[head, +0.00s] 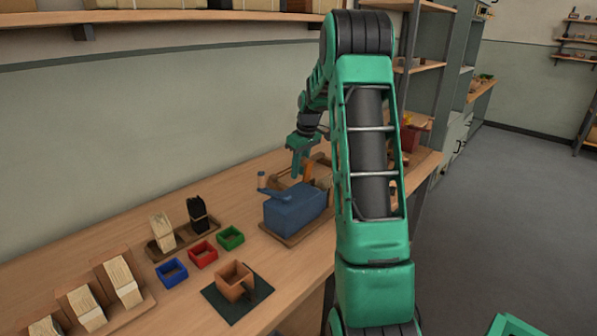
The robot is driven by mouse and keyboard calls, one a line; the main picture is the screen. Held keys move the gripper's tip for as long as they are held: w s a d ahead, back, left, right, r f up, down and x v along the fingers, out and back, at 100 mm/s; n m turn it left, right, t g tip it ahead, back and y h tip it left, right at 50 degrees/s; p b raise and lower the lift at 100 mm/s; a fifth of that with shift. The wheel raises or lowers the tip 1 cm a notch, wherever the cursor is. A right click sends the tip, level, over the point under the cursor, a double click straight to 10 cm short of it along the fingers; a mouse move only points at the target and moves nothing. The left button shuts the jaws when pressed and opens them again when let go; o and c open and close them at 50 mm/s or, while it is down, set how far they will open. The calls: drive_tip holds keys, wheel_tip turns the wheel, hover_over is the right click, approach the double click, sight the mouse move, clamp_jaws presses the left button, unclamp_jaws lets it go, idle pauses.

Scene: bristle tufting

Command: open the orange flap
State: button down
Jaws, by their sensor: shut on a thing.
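The orange flap (308,171) stands up as a narrow orange piece behind the blue machine, on the workbench, partly hidden by my gripper and arm. My gripper (296,172) reaches down at the flap's left side and is shut on it; the contact itself is small and hard to make out. I cannot tell how far the flap is open. The blue machine (291,209) has a crank handle on its left and sits on a wooden board just in front of my gripper.
Red (203,254), green (231,237) and blue (171,272) small boxes sit on the workbench (120,238) at left. A brown box with a handle (234,281) stands on a dark mat. Bristle bundles (161,229) stand in wooden holders. My arm hides the bench's right part.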

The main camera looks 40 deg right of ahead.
drive_tip(key=shift+w+a+f+g, duration=0.1)
drive_tip(key=shift+w+f+g, duration=0.1)
drive_tip(key=shift+w+g, duration=0.4)
drive_tip(key=shift+s+g, duration=0.15)
drive_tip(key=shift+g, duration=0.15)
drive_tip(key=c, duration=1.5)
unclamp_jaws()
drive_tip(key=shift+f, duration=0.1)
wheel_tip(320, 180, up, 11)
drive_tip(key=shift+s+f, duration=0.1)
drive_tip(key=shift+s, duration=0.05)
